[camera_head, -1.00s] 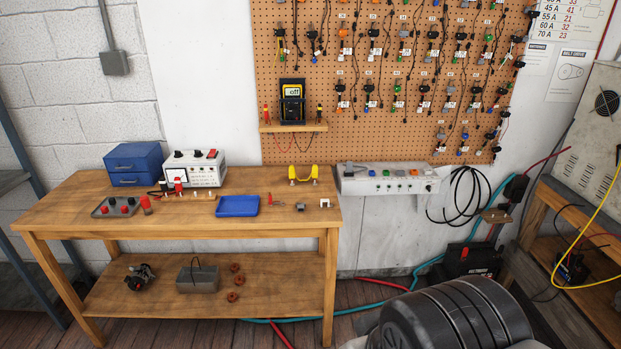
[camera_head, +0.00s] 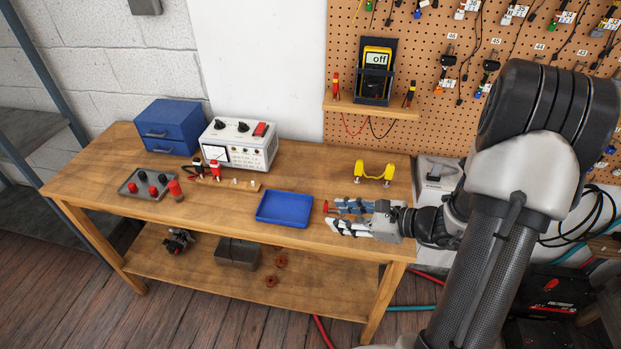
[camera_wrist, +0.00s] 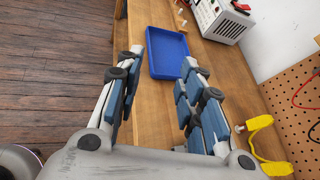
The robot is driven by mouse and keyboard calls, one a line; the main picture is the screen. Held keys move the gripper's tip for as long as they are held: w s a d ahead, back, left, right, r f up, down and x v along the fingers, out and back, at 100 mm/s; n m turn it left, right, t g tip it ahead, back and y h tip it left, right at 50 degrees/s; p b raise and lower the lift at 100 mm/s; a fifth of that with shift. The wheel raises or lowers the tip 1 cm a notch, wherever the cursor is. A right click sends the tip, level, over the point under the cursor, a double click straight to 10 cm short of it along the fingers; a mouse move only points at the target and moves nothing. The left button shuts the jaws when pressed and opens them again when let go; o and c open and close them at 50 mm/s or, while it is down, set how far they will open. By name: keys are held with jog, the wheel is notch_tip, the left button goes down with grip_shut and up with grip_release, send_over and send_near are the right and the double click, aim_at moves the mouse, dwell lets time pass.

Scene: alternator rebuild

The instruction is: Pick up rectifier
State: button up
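No part in view is plainly marked as the rectifier. A yellow horseshoe-shaped part (camera_head: 374,175) stands on silvery feet at the back right of the workbench; it may be the rectifier, but I cannot tell for sure. It also shows in the wrist view (camera_wrist: 262,137), at the lower right beside my right finger. My gripper (camera_head: 338,216) is low over the bench's right end, in front of the yellow part and apart from it. In the wrist view my gripper (camera_wrist: 160,75) has its fingers wide apart, with nothing between them. Small parts under my gripper are hidden.
A blue tray (camera_head: 284,208) lies just left of my fingers. A red-handled tool (camera_head: 326,206) is partly hidden by them. The white power supply (camera_head: 240,146), blue drawer box (camera_head: 167,128) and grey tray (camera_head: 133,188) stand further left. The multimeter shelf (camera_head: 372,108) is behind.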

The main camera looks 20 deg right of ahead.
jog(key=d+f+m+t+h, duration=0.2)
jog(key=d+f+m+h, duration=0.1)
jog(key=d+f+m, duration=0.4)
jog(key=n+b, duration=0.1)
jog(key=b, duration=0.1)
send_near(326, 202)
jog(key=w+f, duration=0.1)
jog(key=w+a+f, duration=0.1)
jog(key=w+f, duration=0.1)
jog(key=shift+w+a+f, duration=0.15)
jog(key=shift+w+f, duration=0.05)
jog(key=shift+w, duration=0.15)
jog(key=shift+r+b+x, duration=0.15)
jog(key=shift+b+x, duration=0.3)
jog(key=shift+x, duration=1)
jog(key=shift+r+b+x, duration=0.15)
jog(key=shift+b+x, duration=0.25)
jog(key=shift+x, duration=1.1)
jog(key=shift+w, duration=0.1)
grip_shut()
